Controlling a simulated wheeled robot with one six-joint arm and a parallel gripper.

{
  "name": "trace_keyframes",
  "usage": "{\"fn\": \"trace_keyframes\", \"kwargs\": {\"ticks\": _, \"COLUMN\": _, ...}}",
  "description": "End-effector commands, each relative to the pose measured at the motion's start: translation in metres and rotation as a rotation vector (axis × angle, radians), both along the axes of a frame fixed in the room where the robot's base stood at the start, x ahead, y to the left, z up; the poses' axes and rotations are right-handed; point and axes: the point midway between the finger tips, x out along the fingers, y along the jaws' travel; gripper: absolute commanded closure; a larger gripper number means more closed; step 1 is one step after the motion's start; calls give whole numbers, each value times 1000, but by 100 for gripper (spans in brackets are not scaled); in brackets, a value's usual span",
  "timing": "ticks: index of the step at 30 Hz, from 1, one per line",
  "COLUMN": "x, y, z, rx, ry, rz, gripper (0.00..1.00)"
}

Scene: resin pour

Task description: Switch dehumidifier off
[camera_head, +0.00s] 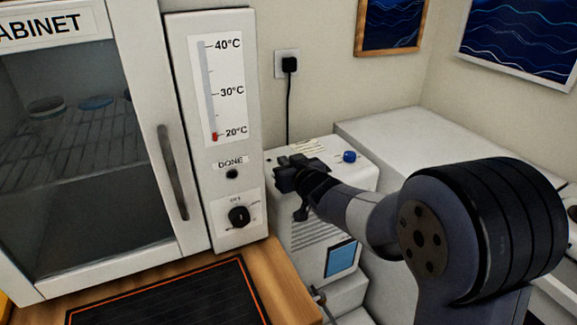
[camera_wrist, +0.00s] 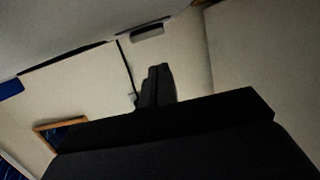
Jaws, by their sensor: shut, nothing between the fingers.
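The dehumidifier (camera_head: 357,178) is a white box right of the cabinet, with a vented front, a blue window (camera_head: 341,259) low down and a label on its top. A blue knob (camera_head: 349,156) sits at the right of its top. My gripper (camera_head: 287,172) is shut and empty at the left part of the dehumidifier's top, left of the blue knob, and hides part of the top and front. I cannot tell whether it touches. In the wrist view my gripper (camera_wrist: 157,85) shows dark against the wall; no switch can be made out there.
The cabinet (camera_head: 201,120) stands close on the left, with a temperature scale, a button and a dial (camera_head: 239,216). A plugged-in cord (camera_head: 289,105) runs down behind the dehumidifier. A white surface (camera_head: 400,135) lies to the right. A black mat (camera_head: 170,300) lies in front of the cabinet.

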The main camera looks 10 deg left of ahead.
Motion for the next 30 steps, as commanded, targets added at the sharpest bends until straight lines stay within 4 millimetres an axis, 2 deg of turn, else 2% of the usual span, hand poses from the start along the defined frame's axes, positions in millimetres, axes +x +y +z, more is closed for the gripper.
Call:
{"fn": "trace_keyframes", "kwargs": {"ticks": 1, "x": -1, "y": 3, "z": 19, "rx": 2, "ry": -2, "rz": 0, "gripper": 100}}
{"fn": "trace_keyframes", "kwargs": {"ticks": 3, "x": -13, "y": -8, "z": 16, "rx": 0, "ry": -2, "rz": -2, "gripper": 100}}
{"fn": "trace_keyframes", "kwargs": {"ticks": 9, "x": -43, "y": -31, "z": 30, "rx": 1, "ry": -2, "rz": -3, "gripper": 100}}
{"fn": "trace_keyframes", "kwargs": {"ticks": 15, "x": -65, "y": -46, "z": 40, "rx": 1, "ry": -2, "rz": -2, "gripper": 100}}
{"fn": "trace_keyframes", "kwargs": {"ticks": 21, "x": -74, "y": -54, "z": 44, "rx": 1, "ry": 0, "rz": -2, "gripper": 100}}
{"fn": "trace_keyframes", "kwargs": {"ticks": 30, "x": -76, "y": -54, "z": 43, "rx": 0, "ry": 0, "rz": -2, "gripper": 100}}
